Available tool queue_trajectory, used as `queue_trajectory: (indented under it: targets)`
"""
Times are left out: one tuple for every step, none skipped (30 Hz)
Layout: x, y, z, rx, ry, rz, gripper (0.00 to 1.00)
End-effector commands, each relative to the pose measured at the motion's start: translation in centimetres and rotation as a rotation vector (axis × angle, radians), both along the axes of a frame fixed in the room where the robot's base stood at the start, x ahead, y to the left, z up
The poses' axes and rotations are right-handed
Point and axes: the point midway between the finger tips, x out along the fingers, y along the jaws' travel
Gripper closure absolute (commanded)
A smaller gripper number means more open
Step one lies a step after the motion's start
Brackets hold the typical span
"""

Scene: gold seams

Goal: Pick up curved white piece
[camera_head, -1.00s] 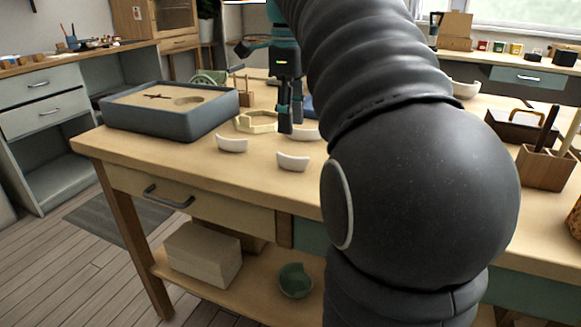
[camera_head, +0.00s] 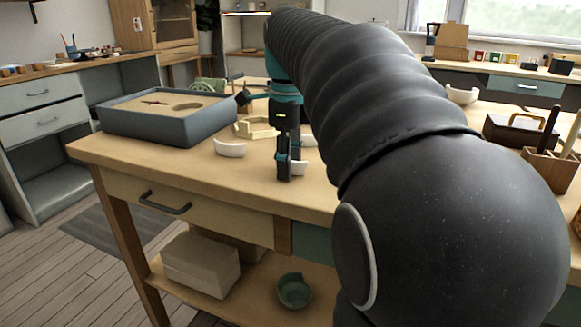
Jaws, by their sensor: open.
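Several curved white pieces lie on the wooden workbench (camera_head: 215,184). One curved white piece (camera_head: 230,149) is in plain view left of my gripper. A second curved white piece (camera_head: 301,168) is at my gripper, mostly hidden behind its fingers. A third white piece (camera_head: 308,141) shows partly, just behind and right of the gripper. My gripper (camera_head: 288,171) is open and points down, with its fingers low at the second piece. I cannot tell whether they touch it or the bench.
A grey sand tray (camera_head: 160,129) stands at the bench's left end. A cream angular frame (camera_head: 256,128) lies behind the gripper. A white bowl (camera_head: 462,95) and a wooden tool holder (camera_head: 546,168) stand to the right. My arm hides much of the bench's middle.

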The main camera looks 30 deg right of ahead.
Motion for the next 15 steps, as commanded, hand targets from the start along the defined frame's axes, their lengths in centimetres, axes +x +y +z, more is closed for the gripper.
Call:
queue_trajectory:
  targets:
    - [0.00,0.00,0.01,0.000,0.000,0.000,0.62]
    - [0.00,0.00,0.02,0.000,0.000,0.000,0.70]
    - [0.00,0.00,0.02,0.000,0.000,0.000,0.80]
    - [0.00,0.00,0.02,0.000,0.000,0.000,0.87]
    - [0.00,0.00,0.02,0.000,0.000,0.000,0.95]
    - [-0.01,0.01,0.02,0.000,0.000,0.000,1.00]
    - [-0.01,0.01,0.02,0.000,0.000,0.000,1.00]
    - [-0.01,0.01,0.02,0.000,0.000,0.000,1.00]
    - [-0.01,0.01,0.01,0.001,0.001,0.000,1.00]
    - [-0.01,0.01,0.01,0.001,0.001,0.000,1.00]
    - [-0.01,0.01,0.01,0.001,0.001,0.000,1.00]
    - [-0.01,0.01,0.01,0.001,0.001,0.000,1.00]
    - [0.00,0.01,0.01,0.001,0.001,0.000,1.00]
    - [0.00,0.01,0.00,0.001,0.001,0.000,1.00]
    - [0.00,0.01,0.00,0.000,0.001,0.000,1.00]
